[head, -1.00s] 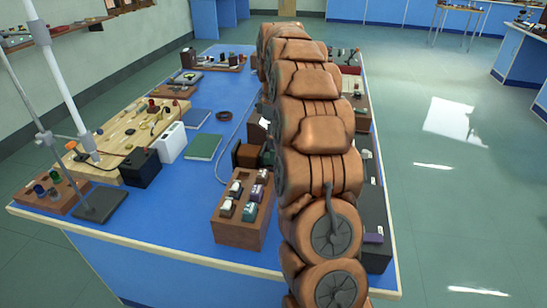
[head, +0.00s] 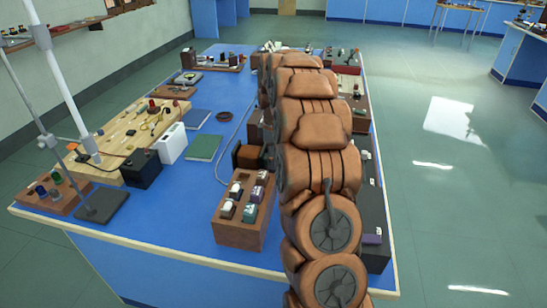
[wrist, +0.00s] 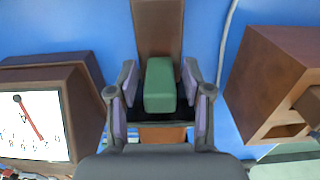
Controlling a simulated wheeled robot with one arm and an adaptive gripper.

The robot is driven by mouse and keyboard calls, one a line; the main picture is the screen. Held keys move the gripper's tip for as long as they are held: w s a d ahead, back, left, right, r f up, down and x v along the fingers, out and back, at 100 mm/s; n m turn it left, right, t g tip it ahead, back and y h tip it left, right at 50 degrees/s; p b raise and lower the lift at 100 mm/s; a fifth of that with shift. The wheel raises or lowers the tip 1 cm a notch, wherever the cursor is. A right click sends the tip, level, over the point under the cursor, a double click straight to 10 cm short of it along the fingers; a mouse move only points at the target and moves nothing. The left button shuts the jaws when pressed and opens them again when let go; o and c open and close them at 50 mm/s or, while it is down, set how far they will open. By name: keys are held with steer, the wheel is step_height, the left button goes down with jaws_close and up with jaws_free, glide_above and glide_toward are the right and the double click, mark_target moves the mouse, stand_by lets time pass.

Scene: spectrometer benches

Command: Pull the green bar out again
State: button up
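In the wrist view the green bar (wrist: 160,85) lies between the two fingers of my gripper (wrist: 160,88), with its near end toward me. My gripper is open; a narrow gap shows between the bar and each purple-padded finger. A brown wooden piece (wrist: 157,28) lies in line beyond the bar, and a dark gap with an orange-brown face shows below it. How deep the bar sits in anything cannot be told. In the head view my arm hides the gripper and the bar.
A brown-cased meter with a white dial (wrist: 33,125) stands close on the left, and a brown open-fronted box (wrist: 275,90) on the right. In the head view a wooden rack of small bottles (head: 241,232) stands left of my arm, on the blue bench (head: 180,215).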

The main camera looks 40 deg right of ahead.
jaws_close()
steer(key=shift+s, duration=0.1)
stand_by(0.3)
steer(key=s+d, duration=0.1)
steer(key=s, duration=0.1)
steer(key=s+d+b, duration=0.1)
steer(key=d, duration=0.1)
steer(key=shift+s+d, duration=0.2)
steer(key=shift+s, duration=0.15)
steer(key=shift+f, duration=0.1)
steer(key=shift+o, duration=0.7)
jaws_free()
